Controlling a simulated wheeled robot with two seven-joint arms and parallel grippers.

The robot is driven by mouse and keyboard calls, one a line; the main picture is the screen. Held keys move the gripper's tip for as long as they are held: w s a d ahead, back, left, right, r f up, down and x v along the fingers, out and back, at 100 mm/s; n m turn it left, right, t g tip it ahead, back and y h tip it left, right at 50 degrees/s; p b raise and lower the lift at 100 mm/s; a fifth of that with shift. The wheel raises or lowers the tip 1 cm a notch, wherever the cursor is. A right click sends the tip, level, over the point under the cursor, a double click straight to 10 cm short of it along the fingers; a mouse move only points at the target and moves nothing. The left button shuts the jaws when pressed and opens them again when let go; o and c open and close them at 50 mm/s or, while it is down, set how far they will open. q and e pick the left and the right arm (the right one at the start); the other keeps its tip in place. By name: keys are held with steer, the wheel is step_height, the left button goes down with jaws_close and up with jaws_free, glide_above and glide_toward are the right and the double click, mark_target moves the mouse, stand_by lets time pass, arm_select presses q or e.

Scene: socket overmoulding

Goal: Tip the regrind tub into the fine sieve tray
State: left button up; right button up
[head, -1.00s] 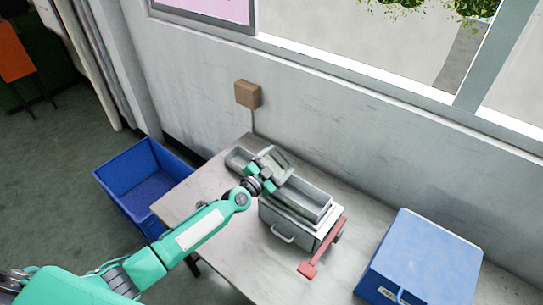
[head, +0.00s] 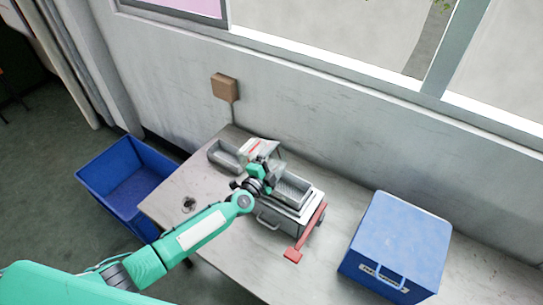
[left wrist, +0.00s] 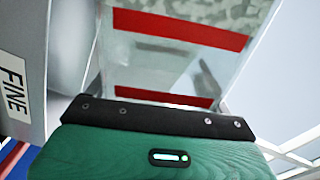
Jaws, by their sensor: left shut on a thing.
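My left gripper (head: 262,172) is shut on the regrind tub (head: 262,149), a pale, see-through tub with red bands. The tub is tilted above the trays on the table. In the left wrist view the tub (left wrist: 180,60) fills the middle, with grey shapes showing through its wall. The fine sieve tray (left wrist: 25,50), a grey wall labelled FINE, shows at the left edge there. In the head view a long grey mesh-bottomed tray (head: 295,188) sits on a metal box, right of the tub. I cannot read its label. My right gripper is out of view.
A second grey tray (head: 222,158) lies left of the tub. A red lever (head: 305,235) sticks out along the metal box's right side. A blue box (head: 400,240) stands on the table at right. An open blue bin (head: 125,180) is left of the table. The wall is close behind.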

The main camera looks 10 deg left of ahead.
arm_select(q)
steer(key=shift+s+d+r+m+p, duration=0.1)
steer(key=shift+d+r+m+p, duration=0.25)
steer(key=shift+m+p, duration=0.6)
steer(key=m+p, duration=0.1)
steer(key=p, duration=0.1)
steer(key=m+p, duration=0.1)
steer(key=p, duration=0.1)
steer(key=shift+s+d+r, duration=0.15)
steer(key=shift+s+d, duration=0.05)
steer(key=shift+d, duration=0.1)
steer(key=shift+s+d+m+p, duration=0.1)
steer(key=shift+d+m+p, duration=0.2)
steer(key=shift+m+p, duration=0.65)
steer(key=shift+s+d+f+m, duration=0.1)
steer(key=shift+d+f+m, duration=0.1)
steer(key=shift+m, duration=0.3)
